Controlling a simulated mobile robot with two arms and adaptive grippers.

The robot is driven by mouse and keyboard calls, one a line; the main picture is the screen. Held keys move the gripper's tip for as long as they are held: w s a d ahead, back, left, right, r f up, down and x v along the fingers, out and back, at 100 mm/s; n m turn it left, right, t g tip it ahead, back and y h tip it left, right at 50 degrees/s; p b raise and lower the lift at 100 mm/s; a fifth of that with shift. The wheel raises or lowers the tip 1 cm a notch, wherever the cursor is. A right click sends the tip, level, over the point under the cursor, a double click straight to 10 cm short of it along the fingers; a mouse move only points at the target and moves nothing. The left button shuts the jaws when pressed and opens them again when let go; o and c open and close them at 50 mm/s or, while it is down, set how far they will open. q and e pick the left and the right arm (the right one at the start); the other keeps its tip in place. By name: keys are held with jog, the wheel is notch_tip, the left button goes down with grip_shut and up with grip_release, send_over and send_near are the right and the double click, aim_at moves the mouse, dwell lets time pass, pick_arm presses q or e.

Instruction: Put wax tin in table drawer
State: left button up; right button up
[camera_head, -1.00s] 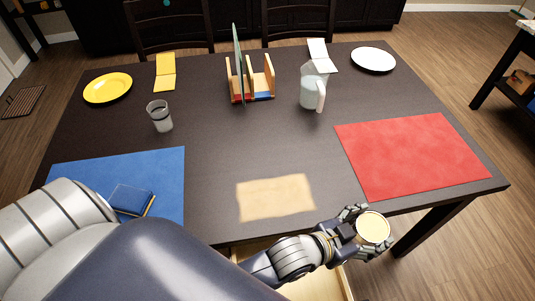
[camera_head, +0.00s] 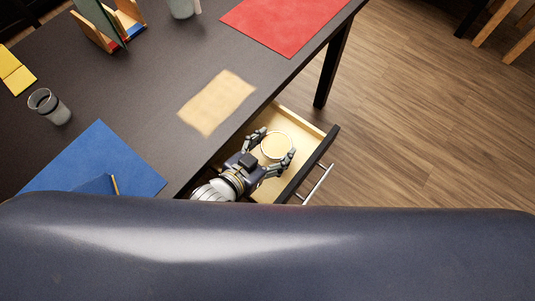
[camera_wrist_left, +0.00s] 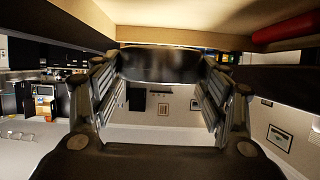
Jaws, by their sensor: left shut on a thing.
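The wax tin (camera_head: 277,146) is round with a pale cream top. My left gripper (camera_head: 274,148) is shut on it, with fingers on both sides. In the left wrist view the dark side of the tin (camera_wrist_left: 160,65) shows between the fingers. The table drawer (camera_head: 315,160) is pulled open, with a pale wood inside, a dark front and a bar handle. The tin and gripper are over the drawer opening; how far down they are is hard to tell. My right gripper is not in view.
The dark table (camera_head: 140,75) holds a blue mat (camera_head: 100,160), a red mat (camera_head: 290,20), a tan cloth-like patch (camera_head: 217,102), a glass (camera_head: 48,105) and a wooden holder (camera_head: 125,25). A red object (camera_wrist_left: 288,30) shows at the upper right of the left wrist view.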

aim_at(272, 156)
pick_arm(q)
jog(key=shift+w+f, duration=0.1)
jog(key=shift+f, duration=0.8)
notch_tip(272, 156, down, 2)
jog(key=shift+f+b, duration=0.2)
jog(key=shift+b, duration=0.1)
jog(key=shift+f, duration=0.5)
jog(key=shift+f, duration=0.2)
jog(key=o, duration=1.2)
jog(key=shift+o, duration=0.2)
